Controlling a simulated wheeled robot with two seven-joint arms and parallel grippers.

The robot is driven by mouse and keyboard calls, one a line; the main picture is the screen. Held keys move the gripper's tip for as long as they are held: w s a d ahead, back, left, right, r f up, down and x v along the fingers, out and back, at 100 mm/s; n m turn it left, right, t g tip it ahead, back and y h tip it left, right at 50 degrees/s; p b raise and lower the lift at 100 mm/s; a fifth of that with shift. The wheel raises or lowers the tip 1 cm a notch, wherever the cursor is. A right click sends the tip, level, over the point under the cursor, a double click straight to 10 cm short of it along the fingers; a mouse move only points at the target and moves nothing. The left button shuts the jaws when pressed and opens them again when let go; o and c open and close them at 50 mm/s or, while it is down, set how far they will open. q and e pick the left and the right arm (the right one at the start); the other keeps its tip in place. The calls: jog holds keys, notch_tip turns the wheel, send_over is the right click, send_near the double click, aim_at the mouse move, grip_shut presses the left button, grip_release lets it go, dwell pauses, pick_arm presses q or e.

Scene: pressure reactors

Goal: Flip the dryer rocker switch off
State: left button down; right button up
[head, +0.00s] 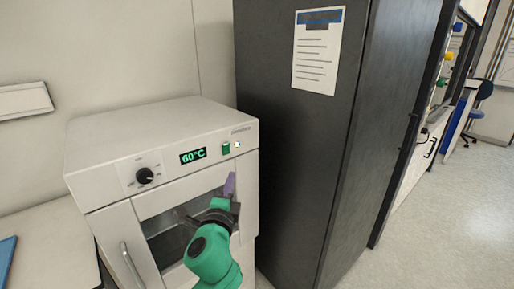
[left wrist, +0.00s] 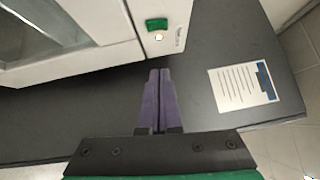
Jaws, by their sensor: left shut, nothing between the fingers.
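The dryer (head: 160,118) is a white box with a lit green 60°C display (head: 193,155). Its green rocker switch (head: 226,148) is on the upper right of the front panel, and it also shows in the left wrist view (left wrist: 157,24). A small lit white lamp (head: 237,144) is beside the switch. I cannot tell the rocker's tilt. My left gripper (head: 231,180) has purple fingers that are shut and empty, in front of the dryer and below the switch in the head view. In the left wrist view the fingertips (left wrist: 159,72) are apart from the switch. My right gripper is not in view.
A black knob (head: 145,175) is left of the display. The dryer's glass door and handle (head: 131,262) are below. A tall dark cabinet (head: 290,150) with a posted sheet (head: 317,50) stands close on the right. Open floor (head: 455,220) lies further right.

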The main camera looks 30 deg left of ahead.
pick_arm(q)
jog(key=p, duration=0.3)
send_near(228, 153)
jog(key=w+d+r, duration=0.2)
jog(key=w+r, duration=0.1)
jog(key=w, duration=0.1)
jog(key=w+a, duration=0.1)
jog(key=w+a+p, duration=0.1)
jog(key=a, duration=0.1)
jog(key=shift+a, duration=0.65)
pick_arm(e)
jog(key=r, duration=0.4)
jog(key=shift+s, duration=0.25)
